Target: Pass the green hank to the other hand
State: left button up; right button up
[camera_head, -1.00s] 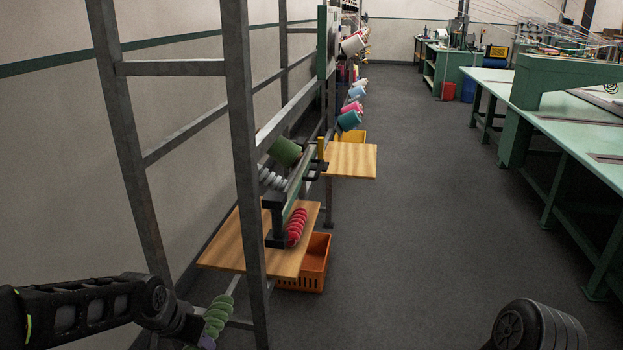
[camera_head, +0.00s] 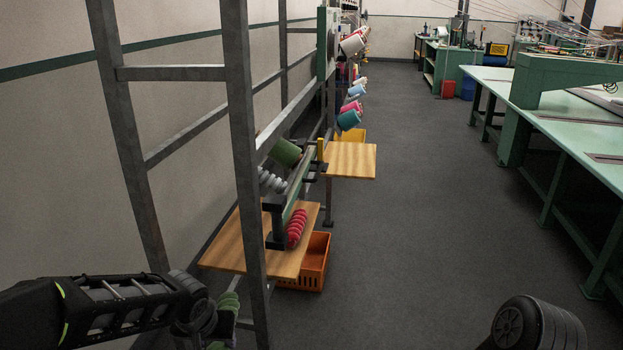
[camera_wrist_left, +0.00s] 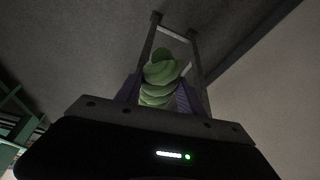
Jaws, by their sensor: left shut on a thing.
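The green hank (camera_wrist_left: 161,72) is a twisted coil of yarn. In the left wrist view it stands between the two purple-padded fingers of my left gripper (camera_wrist_left: 158,95), which is shut on it. In the head view my left gripper (camera_head: 222,325) is at the bottom left, partly hidden by my wrist, beside the near post of the rack. A part of the green hank (camera_head: 229,304) shows there, mostly covered by my arm. My right gripper is out of view; only a dark rounded link of my right arm shows at the bottom right.
A grey metal rack (camera_head: 240,120) stands close to my left arm. Its wooden shelf (camera_head: 225,245) carries a red hank (camera_head: 296,228). An orange crate (camera_head: 316,262) sits on the floor beneath. A long green table (camera_head: 570,130) runs along the right. The floor between is clear.

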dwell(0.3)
pick_arm(q)
jog(key=s+f, duration=0.3)
jog(key=f, duration=1.1)
jog(key=shift+s, duration=0.35)
jog(key=shift+r, duration=0.1)
